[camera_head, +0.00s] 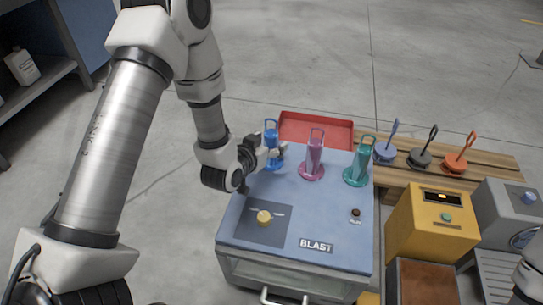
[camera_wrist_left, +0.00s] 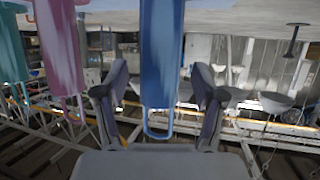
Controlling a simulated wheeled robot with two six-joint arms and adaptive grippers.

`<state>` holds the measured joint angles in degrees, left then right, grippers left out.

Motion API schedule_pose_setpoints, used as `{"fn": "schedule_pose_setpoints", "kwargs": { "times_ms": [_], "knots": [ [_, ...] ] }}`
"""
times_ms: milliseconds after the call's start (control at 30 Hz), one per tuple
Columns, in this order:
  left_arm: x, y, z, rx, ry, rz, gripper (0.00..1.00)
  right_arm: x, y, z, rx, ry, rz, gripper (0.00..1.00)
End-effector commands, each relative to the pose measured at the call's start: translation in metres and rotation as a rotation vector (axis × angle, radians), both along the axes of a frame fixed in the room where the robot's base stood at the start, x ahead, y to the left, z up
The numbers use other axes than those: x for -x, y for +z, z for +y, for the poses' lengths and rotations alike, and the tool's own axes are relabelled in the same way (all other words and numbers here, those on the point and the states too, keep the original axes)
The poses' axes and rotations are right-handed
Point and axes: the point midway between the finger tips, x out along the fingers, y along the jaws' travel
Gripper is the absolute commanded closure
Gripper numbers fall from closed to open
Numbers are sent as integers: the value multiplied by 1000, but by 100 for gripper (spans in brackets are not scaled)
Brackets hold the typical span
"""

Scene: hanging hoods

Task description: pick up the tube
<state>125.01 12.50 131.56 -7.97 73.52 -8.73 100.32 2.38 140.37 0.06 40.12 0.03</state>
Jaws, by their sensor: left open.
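Three tubes with wire loops on top stand upright on the grey-blue cabinet top: a blue tube (camera_head: 271,136), a pink tube (camera_head: 314,155) and a teal tube (camera_head: 360,165). My left gripper (camera_head: 275,156) is open at the blue tube, the leftmost one, and partly hides its lower part. In the left wrist view the blue tube (camera_wrist_left: 160,50) appears upside down, between the spread fingers of my left gripper (camera_wrist_left: 160,75), with gaps on both sides. The pink tube (camera_wrist_left: 60,45) and teal tube (camera_wrist_left: 12,45) show to its left. My right gripper is not in view.
The cabinet (camera_head: 290,220) carries a BLAST label, a yellow knob (camera_head: 264,217) and a small dark knob (camera_head: 355,212). A red tray (camera_head: 300,122) lies behind it. Several looped discs stand on a wooden bench (camera_head: 490,170) at right, near a yellow box (camera_head: 425,235).

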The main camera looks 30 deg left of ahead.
Motion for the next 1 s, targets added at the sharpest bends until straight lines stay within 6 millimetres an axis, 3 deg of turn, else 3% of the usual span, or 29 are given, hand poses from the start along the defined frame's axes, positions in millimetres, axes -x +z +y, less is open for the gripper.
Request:
{"fn": "schedule_pose_setpoints", "kwargs": {
  "times_ms": [100, 267, 300, 467, 500, 833, 1000],
  "knots": [
    [-10, -5, -1, -1, 0, -1, 31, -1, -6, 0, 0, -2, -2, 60],
    [-10, -3, -1, 0, 0, 1, 31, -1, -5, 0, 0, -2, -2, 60],
    [-10, -3, -1, 0, 0, 1, 38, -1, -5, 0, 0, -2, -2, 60],
    [-10, -4, -1, 0, 0, 1, 94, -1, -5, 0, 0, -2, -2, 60],
    [-10, -4, -1, 0, 0, 1, 100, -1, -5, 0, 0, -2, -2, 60],
    [-10, -2, 0, 0, 0, 1, 100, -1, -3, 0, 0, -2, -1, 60],
    [-10, 13, 0, 0, 0, 0, 100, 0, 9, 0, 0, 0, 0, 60]
  ]
}}
